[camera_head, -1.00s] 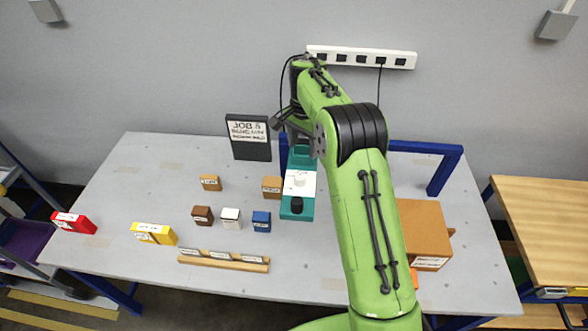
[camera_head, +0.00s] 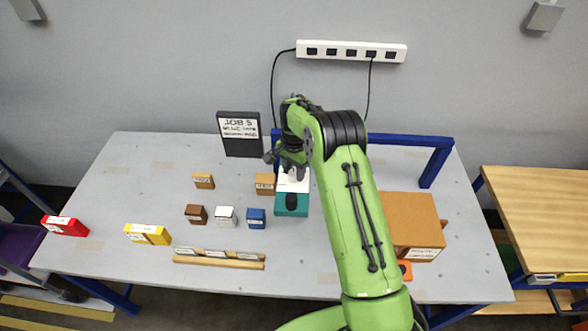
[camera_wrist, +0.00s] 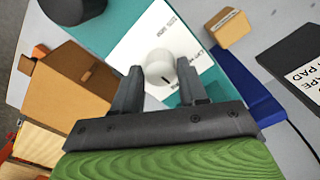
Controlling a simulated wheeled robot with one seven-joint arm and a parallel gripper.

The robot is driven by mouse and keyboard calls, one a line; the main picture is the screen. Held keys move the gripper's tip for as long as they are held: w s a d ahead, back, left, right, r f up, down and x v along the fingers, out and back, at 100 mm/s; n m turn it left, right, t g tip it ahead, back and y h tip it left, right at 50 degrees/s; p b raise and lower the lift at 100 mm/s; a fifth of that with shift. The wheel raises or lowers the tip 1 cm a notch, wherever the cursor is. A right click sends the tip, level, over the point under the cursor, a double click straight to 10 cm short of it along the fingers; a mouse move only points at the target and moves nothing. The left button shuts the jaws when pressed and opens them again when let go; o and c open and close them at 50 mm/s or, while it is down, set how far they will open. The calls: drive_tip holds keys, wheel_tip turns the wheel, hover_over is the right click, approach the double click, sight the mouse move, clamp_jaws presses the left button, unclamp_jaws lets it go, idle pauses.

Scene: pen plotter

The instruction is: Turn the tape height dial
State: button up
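The teal machine (camera_head: 284,213) stands on the table, with a white panel on top (camera_head: 292,183). In the wrist view, a round white dial with a dark pointer mark (camera_wrist: 161,76) sits on the printed white panel (camera_wrist: 135,47). My gripper (camera_wrist: 159,67) is open, with one finger on each side of the dial in the picture; contact cannot be told. In the head view my gripper (camera_head: 286,160) is above the back of the machine, and the dial is not clearly seen. A black knob (camera_head: 291,201) is at the machine's front and also shows in the wrist view (camera_wrist: 72,8).
A small tan block (camera_head: 265,184) stands close left of the machine. A black sign (camera_head: 243,148) and a blue frame (camera_head: 436,163) are behind. A brown box (camera_head: 412,221) is to the right. Several small blocks and a wooden rack (camera_head: 215,263) lie at left front.

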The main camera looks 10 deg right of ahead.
drive_tip(key=c, duration=0.6)
drive_tip(key=shift+n, duration=0.4)
drive_tip(key=n+b, duration=0.2)
drive_tip(key=n, duration=0.2)
drive_tip(key=shift+w+f+n, duration=0.1)
drive_tip(key=shift+n, duration=0.3)
drive_tip(key=n+b, duration=0.1)
drive_tip(key=n, duration=0.5)
drive_tip(key=shift+a, duration=0.1)
drive_tip(key=shift+b, duration=0.3)
drive_tip(key=o, duration=1)
drive_tip(key=shift+o, duration=0.2)
